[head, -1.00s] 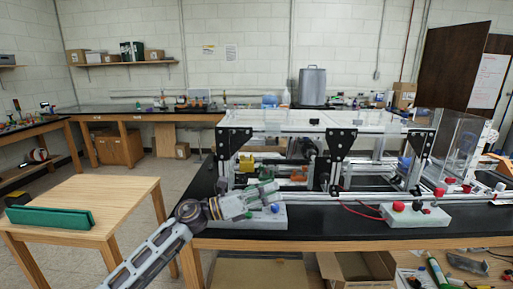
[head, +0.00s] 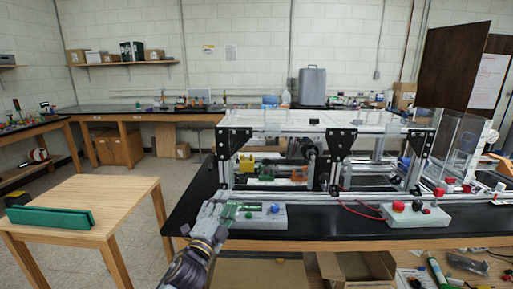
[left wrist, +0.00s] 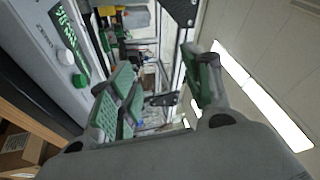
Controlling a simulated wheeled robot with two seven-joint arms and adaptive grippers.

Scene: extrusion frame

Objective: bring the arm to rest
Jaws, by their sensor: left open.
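My left gripper (head: 228,212) is at the front edge of the black bench, in front of the left control box (head: 262,218). In the left wrist view my left gripper (left wrist: 158,75) shows its green-padded fingers spread apart with nothing between them. The control box (left wrist: 52,60), with a green display and round buttons, is close beside the fingers there. I cannot tell whether they touch it. My left forearm comes up from the bottom of the head view. My right gripper is not in view.
The aluminium extrusion frame (head: 330,131) stands on the black bench (head: 320,237) behind the gripper. A second control box (head: 415,216) with red buttons is further right. A wooden table (head: 98,190) with a green block (head: 50,217) is at left. Open floor lies between.

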